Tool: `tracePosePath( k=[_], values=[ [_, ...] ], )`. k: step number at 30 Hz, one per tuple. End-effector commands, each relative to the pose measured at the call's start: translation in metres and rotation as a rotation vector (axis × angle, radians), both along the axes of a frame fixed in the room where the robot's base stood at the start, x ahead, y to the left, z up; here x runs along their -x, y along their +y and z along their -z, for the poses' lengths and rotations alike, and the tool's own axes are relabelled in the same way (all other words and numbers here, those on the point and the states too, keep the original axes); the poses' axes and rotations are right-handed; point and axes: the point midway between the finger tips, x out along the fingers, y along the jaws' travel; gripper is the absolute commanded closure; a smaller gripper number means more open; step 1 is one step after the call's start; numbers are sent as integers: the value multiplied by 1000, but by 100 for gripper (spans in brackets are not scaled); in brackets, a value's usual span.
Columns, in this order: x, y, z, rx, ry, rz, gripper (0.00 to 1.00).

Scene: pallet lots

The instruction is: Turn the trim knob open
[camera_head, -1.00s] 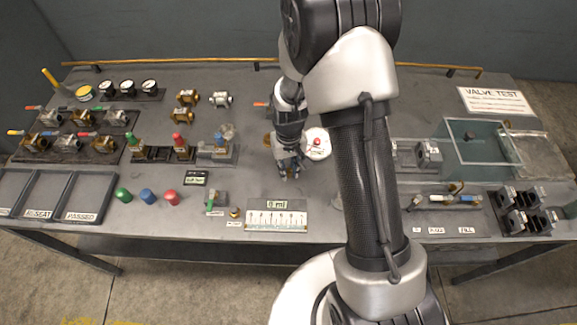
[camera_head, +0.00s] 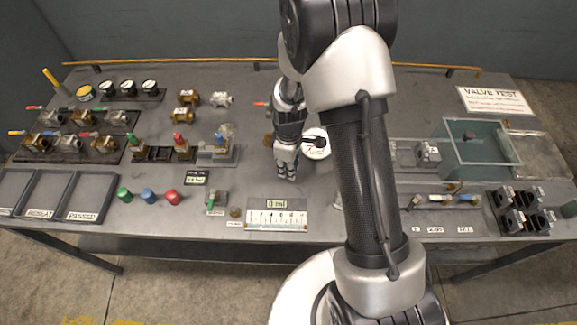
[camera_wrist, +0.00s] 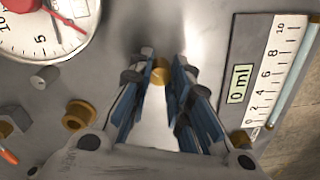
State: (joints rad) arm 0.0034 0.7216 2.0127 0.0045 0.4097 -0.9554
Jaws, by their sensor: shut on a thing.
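A small round brass knob (camera_wrist: 160,71), taken to be the trim knob, stands on the grey bench top. In the wrist view it sits between the tips of my gripper (camera_wrist: 160,78), whose blue-padded fingers are shut on it from both sides. In the head view my gripper (camera_head: 285,175) points down at the bench just behind the white scale, and its fingers hide the knob. The scale (camera_head: 277,222) carries a small display, which reads 0 ml in the wrist view (camera_wrist: 238,84). No mark showing the knob's angle can be made out.
A round dial gauge (camera_wrist: 40,22) with a red needle lies close to my gripper. A brass fitting (camera_wrist: 77,114) is at left. Coloured caps (camera_head: 148,196) and valves (camera_head: 180,148) stand farther left.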

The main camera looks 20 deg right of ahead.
Motion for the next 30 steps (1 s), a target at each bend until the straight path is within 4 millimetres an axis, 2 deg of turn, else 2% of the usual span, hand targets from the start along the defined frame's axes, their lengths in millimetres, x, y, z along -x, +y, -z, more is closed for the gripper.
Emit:
tracePosePath(
  k=[18,30],
  values=[
    [-1,0,0,1,-1,-570,100],
    [-1,0,0,0,-1,-802,100]
  ],
)
